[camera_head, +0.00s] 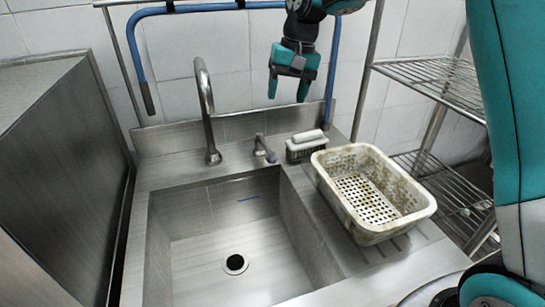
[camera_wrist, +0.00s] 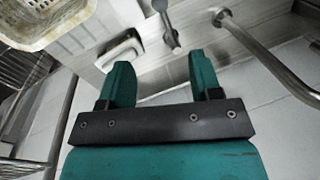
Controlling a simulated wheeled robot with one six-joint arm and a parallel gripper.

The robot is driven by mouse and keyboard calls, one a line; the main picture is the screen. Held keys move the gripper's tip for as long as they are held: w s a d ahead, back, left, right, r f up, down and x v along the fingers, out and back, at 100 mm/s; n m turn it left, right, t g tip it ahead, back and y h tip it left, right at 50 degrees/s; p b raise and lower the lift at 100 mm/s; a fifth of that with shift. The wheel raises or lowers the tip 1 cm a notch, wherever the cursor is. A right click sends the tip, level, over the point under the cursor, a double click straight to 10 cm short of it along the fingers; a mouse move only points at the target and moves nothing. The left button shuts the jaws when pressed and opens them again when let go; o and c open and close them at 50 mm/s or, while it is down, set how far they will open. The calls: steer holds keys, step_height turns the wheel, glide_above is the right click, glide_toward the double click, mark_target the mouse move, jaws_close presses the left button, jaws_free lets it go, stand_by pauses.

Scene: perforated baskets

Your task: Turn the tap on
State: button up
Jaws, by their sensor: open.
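The tap is a curved steel spout (camera_head: 205,100) on the back ledge of a steel sink (camera_head: 225,235). A small tap handle (camera_head: 262,148) stands on the ledge to the right of the spout's base. My gripper (camera_head: 288,94) is open and empty, pointing down, above and slightly right of the handle and apart from it. In the wrist view, my gripper's two teal fingers (camera_wrist: 163,78) are spread. The handle (camera_wrist: 168,25) shows beyond them, near the top, and the spout (camera_wrist: 265,55) is at the right.
A brush (camera_head: 306,146) sits right of the handle. A dirty white perforated basket (camera_head: 425,213) stands on the drainboard. A wire rack (camera_head: 425,75) is at the right, a steel cabinet (camera_head: 60,160) at the left. A blue hose (camera_head: 135,50) runs along the tiled wall.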

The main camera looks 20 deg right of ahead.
mark_target(272, 153)
steer(key=a+f, duration=0.1)
steer(key=f, duration=0.4)
steer(key=a+f, duration=0.1)
steer(key=f, duration=0.5)
steer(key=a+f, duration=0.1)
steer(key=f, duration=0.4)
steer(key=shift+w+a+f, duration=0.1)
steer(key=shift+w+f, duration=0.25)
steer(key=shift+f, duration=0.05)
jaws_close()
